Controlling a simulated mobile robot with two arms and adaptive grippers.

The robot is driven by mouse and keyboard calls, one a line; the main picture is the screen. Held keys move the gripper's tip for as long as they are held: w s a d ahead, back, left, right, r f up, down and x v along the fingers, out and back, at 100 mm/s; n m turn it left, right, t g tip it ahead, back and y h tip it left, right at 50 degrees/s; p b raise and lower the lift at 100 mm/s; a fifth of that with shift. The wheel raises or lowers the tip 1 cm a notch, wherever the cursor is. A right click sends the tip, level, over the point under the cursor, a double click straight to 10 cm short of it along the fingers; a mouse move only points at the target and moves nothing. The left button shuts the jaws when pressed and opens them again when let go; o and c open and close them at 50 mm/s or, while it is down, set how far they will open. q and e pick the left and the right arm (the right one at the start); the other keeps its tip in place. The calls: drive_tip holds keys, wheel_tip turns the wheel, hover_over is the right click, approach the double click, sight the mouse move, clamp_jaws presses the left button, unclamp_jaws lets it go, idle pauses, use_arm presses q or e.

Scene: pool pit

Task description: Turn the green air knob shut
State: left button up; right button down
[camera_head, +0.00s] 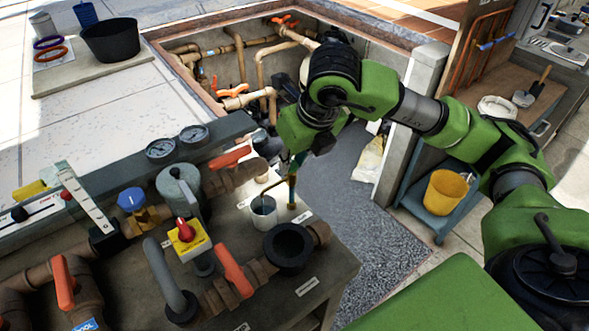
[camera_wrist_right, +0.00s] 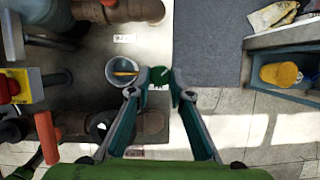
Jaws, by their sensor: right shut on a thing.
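The green air knob (camera_wrist_right: 159,75) is small and round, with a pale mark on top. In the wrist view it sits between the fingertips of my right gripper (camera_wrist_right: 160,88), which is shut on it. In the head view my right gripper (camera_head: 297,160) points down over the thin brass pipe (camera_head: 292,190) at the bench's right side. There the gripper hides the knob. My left gripper is not in view.
A small grey cup (camera_head: 263,212) stands close beside the brass pipe. Orange-handled valves, a yellow switch box with a red knob (camera_head: 185,232) and a black round fitting (camera_head: 288,247) crowd the bench. A yellow bucket (camera_head: 445,192) stands on a blue cart at right.

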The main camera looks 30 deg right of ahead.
drive_tip(key=m+h+b, duration=0.1)
drive_tip(key=m, duration=0.2)
drive_tip(key=shift+a, duration=0.2)
drive_tip(key=shift+w+r+m+h, duration=0.1)
drive_tip(key=shift+m+h, duration=0.3)
drive_tip(key=shift+m, duration=0.4)
drive_tip(key=m+h+p, duration=0.1)
drive_tip(key=m, duration=0.1)
drive_tip(key=shift+a+r+m+g, duration=0.1)
drive_tip(key=shift+m+g, duration=0.2)
drive_tip(key=shift+m, duration=0.1)
use_arm(q)
drive_tip(key=shift+p, duration=0.4)
use_arm(e)
drive_tip(key=shift+m, duration=0.5)
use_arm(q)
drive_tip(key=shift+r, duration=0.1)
use_arm(e)
drive_tip(key=c, duration=1.8)
unclamp_jaws()
drive_tip(key=shift+f+g, duration=0.2)
drive_tip(key=shift+g, duration=0.1)
drive_tip(key=shift+c, duration=0.2)
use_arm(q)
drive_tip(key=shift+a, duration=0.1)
use_arm(e)
drive_tip(key=v, duration=1.2)
drive_tip(key=shift+a, duration=0.15)
